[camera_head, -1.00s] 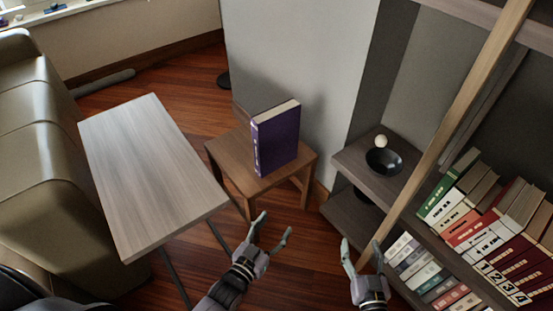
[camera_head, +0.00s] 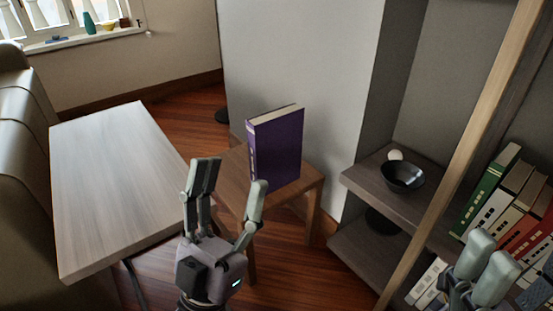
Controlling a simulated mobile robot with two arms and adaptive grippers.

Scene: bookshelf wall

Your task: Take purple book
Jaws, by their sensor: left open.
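The purple book (camera_head: 276,152) stands upright on a small wooden stool (camera_head: 232,184) in the middle of the head view. Its spine with white lettering faces left. My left gripper (camera_head: 229,178) is open and empty, with its fingers pointing up, in front of the stool and apart from the book as far as I can see. It hides part of the stool's front. My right gripper (camera_head: 482,262) shows at the bottom right in front of the shelf. Its lower part is cut off, and I cannot tell how far its fingers are apart.
A light wooden table (camera_head: 110,180) stands on the left by a sofa (camera_head: 18,170). On the right is a bookshelf with a black bowl (camera_head: 402,177), a slanted wooden ladder rail (camera_head: 458,155) and a row of books (camera_head: 487,190). A grey wall (camera_head: 300,60) is behind the stool.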

